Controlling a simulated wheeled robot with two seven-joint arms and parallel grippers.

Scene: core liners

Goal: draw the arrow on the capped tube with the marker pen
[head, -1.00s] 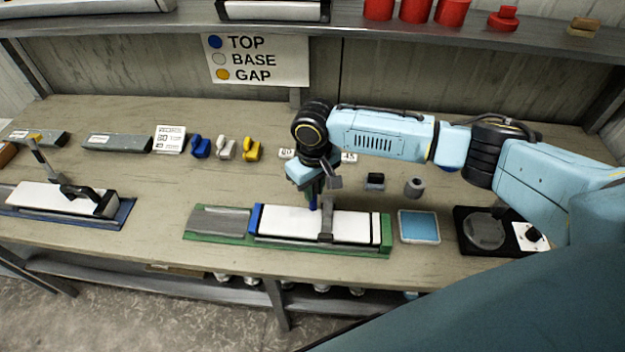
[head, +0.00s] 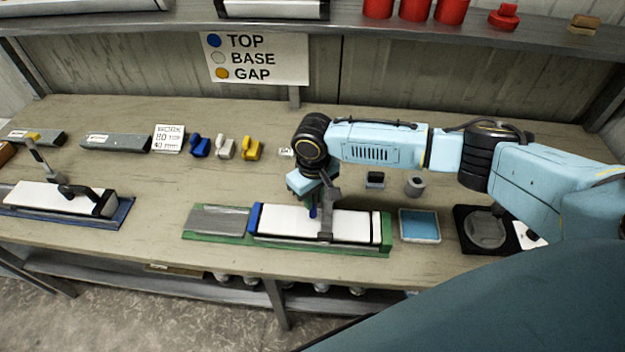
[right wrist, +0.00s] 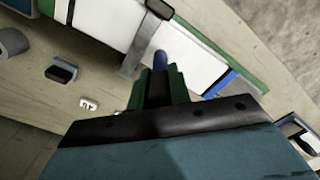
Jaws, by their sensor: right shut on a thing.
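A white capped tube (head: 283,221) lies in a green-based cradle (head: 220,236) at the front middle of the bench, with a blue cap (head: 254,218) on its left end and a dark band near its right end. A grey clamp (head: 326,224) crosses over it. My right gripper (head: 312,200) is above the tube, just left of the clamp, shut on a blue marker pen (head: 313,211) that points down. In the right wrist view the pen (right wrist: 160,61) stands out between the green fingers over the white tube (right wrist: 192,62). I cannot tell whether its tip touches. No arrow is discernible. My left gripper is not in view.
A blue pad (head: 419,226) and a black stand with a round disc (head: 486,230) are right of the cradle. A second white tube (head: 38,196) lies at far left. Blue, white and yellow pieces (head: 251,149) stand behind. A sign (head: 256,60) hangs at the back.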

